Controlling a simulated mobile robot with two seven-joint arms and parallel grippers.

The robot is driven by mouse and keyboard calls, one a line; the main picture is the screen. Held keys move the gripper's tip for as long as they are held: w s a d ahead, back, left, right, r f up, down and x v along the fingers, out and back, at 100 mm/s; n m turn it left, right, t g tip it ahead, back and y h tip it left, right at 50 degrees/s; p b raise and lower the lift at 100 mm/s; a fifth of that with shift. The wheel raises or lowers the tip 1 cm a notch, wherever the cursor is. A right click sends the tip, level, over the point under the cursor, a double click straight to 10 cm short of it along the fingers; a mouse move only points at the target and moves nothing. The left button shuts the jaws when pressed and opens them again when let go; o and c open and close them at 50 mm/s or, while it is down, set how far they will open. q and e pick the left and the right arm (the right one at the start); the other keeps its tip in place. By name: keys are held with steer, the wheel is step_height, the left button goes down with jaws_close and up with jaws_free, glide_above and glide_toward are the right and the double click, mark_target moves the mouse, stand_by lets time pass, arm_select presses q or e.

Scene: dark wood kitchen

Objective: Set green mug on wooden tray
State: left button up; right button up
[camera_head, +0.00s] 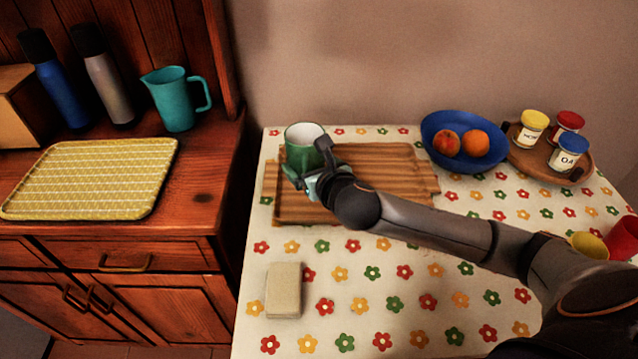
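The green mug (299,157), pale inside, is upright at the back left corner of the wooden tray (385,170). My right gripper (310,164) reaches in from the right, with one dark finger at the mug's right side and the other at its lower left. The fingers appear closed on the mug's body. The mug's base is hidden by the gripper, so I cannot tell whether it touches the tray. The tray lies flat and otherwise empty on the flowered tablecloth. My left gripper is not in view.
A blue bowl (436,123) with fruit and a round wooden stand (531,160) with several jars sit behind right. A beige block (284,290) lies in front. Yellow (589,246) and red (625,238) cups are at right. A cabinet (200,190) stands left.

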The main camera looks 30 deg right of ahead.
mark_target(314, 167)
steer(key=d+f, duration=0.1)
steer(key=w+d+f, duration=0.1)
steer(key=shift+f+b, duration=0.3)
steer(key=shift+b, duration=0.05)
steer(key=shift+w+d+f, duration=0.2)
steer(key=shift+f, duration=0.15)
steer(key=f, duration=0.1)
steer(key=f+b, duration=0.2)
steer(key=f, duration=0.1)
steer(key=shift+w+d, duration=0.15)
steer(key=shift+d, duration=0.15)
steer(key=shift+r, duration=0.15)
steer(key=o, duration=1.4)
steer(key=shift+f, duration=0.2)
